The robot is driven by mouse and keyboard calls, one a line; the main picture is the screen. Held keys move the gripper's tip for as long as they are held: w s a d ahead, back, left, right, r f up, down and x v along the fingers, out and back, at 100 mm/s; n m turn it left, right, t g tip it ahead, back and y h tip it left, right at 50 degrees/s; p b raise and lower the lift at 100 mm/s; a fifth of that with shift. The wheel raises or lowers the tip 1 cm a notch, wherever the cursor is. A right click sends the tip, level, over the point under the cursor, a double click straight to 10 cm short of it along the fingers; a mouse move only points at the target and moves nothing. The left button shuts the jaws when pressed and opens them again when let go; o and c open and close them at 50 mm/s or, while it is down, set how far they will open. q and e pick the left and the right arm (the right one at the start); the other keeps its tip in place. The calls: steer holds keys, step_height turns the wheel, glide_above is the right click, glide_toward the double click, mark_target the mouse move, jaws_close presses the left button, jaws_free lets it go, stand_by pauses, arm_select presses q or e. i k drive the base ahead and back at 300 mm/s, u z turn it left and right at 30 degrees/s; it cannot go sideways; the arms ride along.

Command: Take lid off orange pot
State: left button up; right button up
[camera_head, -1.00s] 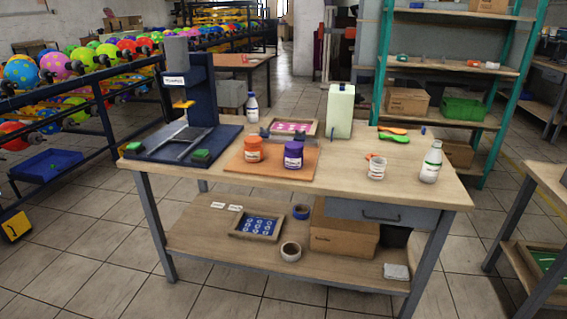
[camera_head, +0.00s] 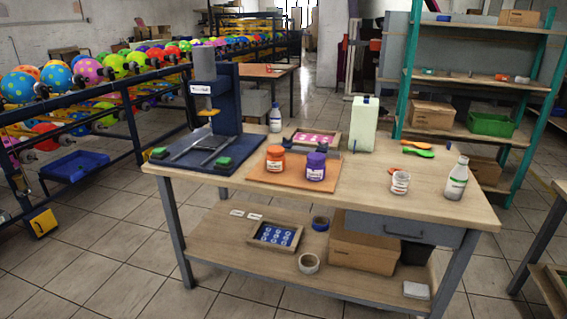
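The orange pot (camera_head: 275,159) stands upright on the tan board (camera_head: 258,176) on the wooden workbench, with an orange lid on top. A purple pot (camera_head: 316,167) stands just to its right on the same board. Neither of my grippers shows in the head view, so I cannot see their state.
A blue printing press (camera_head: 226,98) with green pads stands at the left of the workbench (camera_head: 420,185). A white cup (camera_head: 400,183) and a white bottle (camera_head: 457,178) stand at the right. A framed pink screen (camera_head: 318,139) and pale green canister (camera_head: 363,124) are behind.

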mark_target(275, 165)
steer(key=u, duration=1.15)
steer(key=i, duration=1.5)
steer(key=z, duration=0.1)
